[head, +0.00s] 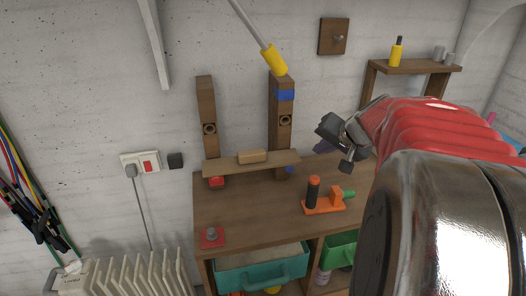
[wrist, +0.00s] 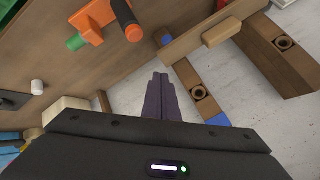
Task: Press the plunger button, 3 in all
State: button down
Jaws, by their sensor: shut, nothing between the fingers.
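I cannot tell for sure which thing is the plunger button. A red plate with a grey knob (head: 212,237) sits at the bench's front left corner. In the wrist view a small white cylinder (wrist: 37,87) stands upright on the bench, near a dark flat piece; my arm seems to hide it in the head view. My gripper (head: 323,146) is above the back of the bench, with its dark purple fingers (wrist: 160,80) shut and empty. It is apart from everything and right of the shelf posts.
An orange fixture (head: 322,207) with a black, orange-capped post and green end stands mid-bench; it also shows in the wrist view (wrist: 95,22). A plank with a wooden block (head: 252,156) lies by two upright posts (head: 281,120). A yellow-handled rod (head: 273,60) is above.

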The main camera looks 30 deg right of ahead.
aim_at(317, 181)
jog(key=shift+f, duration=3.55)
jog(key=shift+f, duration=0.2)
jog(key=shift+f, duration=0.2)
jog(key=shift+f, duration=0.6)
dwell(0.5)
jog(key=shift+r, duration=1.05)
jog(key=shift+r, duration=2.5)
